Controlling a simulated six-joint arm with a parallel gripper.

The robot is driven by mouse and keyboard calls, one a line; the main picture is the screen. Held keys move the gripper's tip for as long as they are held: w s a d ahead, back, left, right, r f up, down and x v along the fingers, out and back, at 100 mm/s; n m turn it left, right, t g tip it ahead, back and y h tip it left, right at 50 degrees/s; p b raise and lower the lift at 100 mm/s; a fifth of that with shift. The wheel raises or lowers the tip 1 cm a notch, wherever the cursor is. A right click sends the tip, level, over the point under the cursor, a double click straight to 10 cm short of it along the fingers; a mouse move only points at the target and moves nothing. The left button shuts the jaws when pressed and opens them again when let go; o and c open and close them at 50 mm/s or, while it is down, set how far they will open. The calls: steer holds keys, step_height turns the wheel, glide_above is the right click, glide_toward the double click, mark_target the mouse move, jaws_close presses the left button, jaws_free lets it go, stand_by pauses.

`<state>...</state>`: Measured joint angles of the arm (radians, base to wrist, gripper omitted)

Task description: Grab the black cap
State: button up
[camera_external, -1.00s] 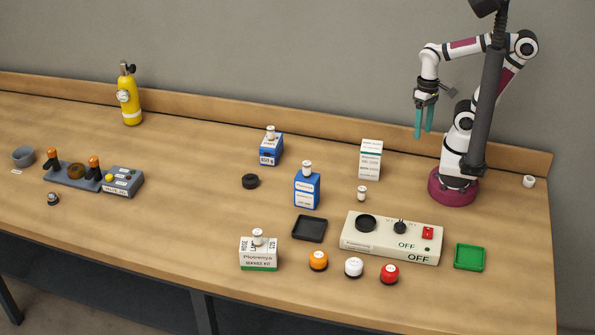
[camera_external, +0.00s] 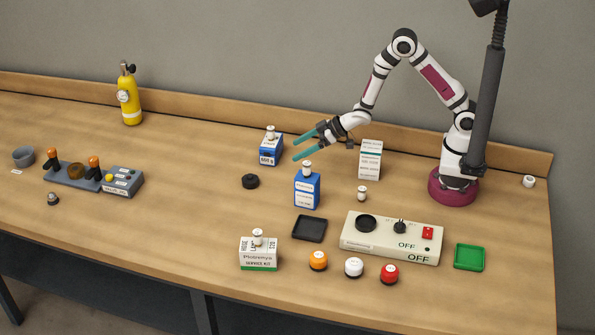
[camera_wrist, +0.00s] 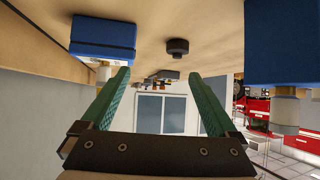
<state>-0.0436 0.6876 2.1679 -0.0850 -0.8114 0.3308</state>
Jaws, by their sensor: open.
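In the wrist view, which looks upside down, the black cap (camera_wrist: 178,47) shows ahead, between and beyond the fingertips. My gripper (camera_external: 299,147) is open and empty, with its teal fingers pointing left and slightly down. It is above the table, between the two blue boxes and to the right of the cap. Its fingers also show in the wrist view (camera_wrist: 160,75), spread wide apart.
The farther blue box (camera_external: 268,152) and the nearer blue box (camera_external: 307,190) stand on either side of the gripper's line to the cap. A black tray (camera_external: 309,228) and a control box (camera_external: 375,245) lie in front.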

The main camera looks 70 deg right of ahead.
mark_target(252, 175)
steer(key=w+a+f+y, duration=0.1)
steer(key=w+a+f+n+t+y, duration=0.1)
steer(key=a+f, duration=0.1)
steer(key=shift+a+n, duration=0.25)
steer(key=shift+n, duration=0.05)
steer(key=x, duration=0.9)
steer(key=r+x, duration=0.1)
steer(key=x, duration=0.4)
steer(key=shift+w+a+f, duration=0.1)
steer(key=shift+w+a, duration=0.05)
steer(key=shift+w, duration=0.3)
steer(key=c, duration=1.3)
